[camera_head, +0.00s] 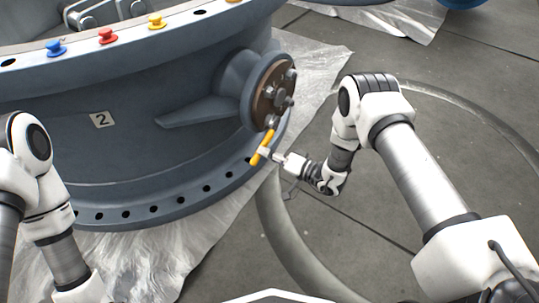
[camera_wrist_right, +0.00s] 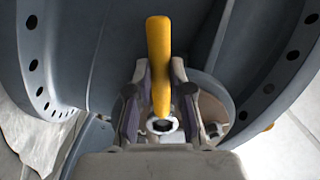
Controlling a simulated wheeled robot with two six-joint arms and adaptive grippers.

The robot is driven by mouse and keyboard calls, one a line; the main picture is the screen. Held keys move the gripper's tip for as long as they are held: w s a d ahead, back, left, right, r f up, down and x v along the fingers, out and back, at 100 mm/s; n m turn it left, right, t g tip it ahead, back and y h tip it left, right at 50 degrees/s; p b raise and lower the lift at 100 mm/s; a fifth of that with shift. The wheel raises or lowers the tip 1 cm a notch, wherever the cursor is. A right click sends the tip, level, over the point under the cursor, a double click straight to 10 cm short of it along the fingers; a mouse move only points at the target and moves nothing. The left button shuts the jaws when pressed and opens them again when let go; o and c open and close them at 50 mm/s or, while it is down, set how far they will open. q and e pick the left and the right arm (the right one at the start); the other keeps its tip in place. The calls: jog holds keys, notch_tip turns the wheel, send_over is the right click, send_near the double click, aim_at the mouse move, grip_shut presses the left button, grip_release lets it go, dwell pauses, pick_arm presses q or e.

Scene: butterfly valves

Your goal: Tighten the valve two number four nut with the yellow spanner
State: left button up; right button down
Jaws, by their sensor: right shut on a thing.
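My right gripper (camera_head: 275,157) is shut on the yellow spanner (camera_head: 263,147), just below the flange. In the right wrist view the spanner's yellow handle (camera_wrist_right: 160,50) stands between the fingers, with its pale ring end (camera_wrist_right: 163,126) near the palm. Whether the ring touches a nut is unclear. My left gripper is out of view.
Blue (camera_head: 56,47), red (camera_head: 107,36) and yellow (camera_head: 156,21) knobs stand on the valve's upper rim. The valve rests on crumpled plastic sheeting (camera_head: 175,245). Open concrete floor (camera_head: 480,130) with a curved groove lies to the right.

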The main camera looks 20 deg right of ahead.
jog(key=shift+w+a, duration=0.2)
jog(key=shift+w, duration=0.05)
jog(key=shift+w+a, duration=0.25)
jog(key=shift+w, duration=0.1)
dwell(0.8)
jog(key=shift+s+a+r+m+p, duration=0.2)
jog(key=shift+r+m+p, duration=0.25)
jog(key=shift+r+m, duration=0.3)
jog(key=shift+a+r+m+p, duration=0.2)
jog(key=shift+r+m+p, duration=0.25)
jog(key=shift+r+m, duration=0.25)
jog(key=shift+a+r+m+p, duration=0.15)
jog(key=shift+r+m+p, duration=0.3)
jog(key=shift+m, duration=0.3)
jog(key=shift+r+m+y+p, duration=0.3)
jog(key=shift+r+m+p, duration=0.4)
jog(key=shift+r+m, duration=0.75)
jog(key=shift+w+d+r+m+p, duration=0.15)
jog(key=shift+r+m+p, duration=0.45)
jog(key=shift+m, duration=0.75)
jog(key=shift+f+b, duration=0.15)
jog(key=shift+b, duration=0.15)
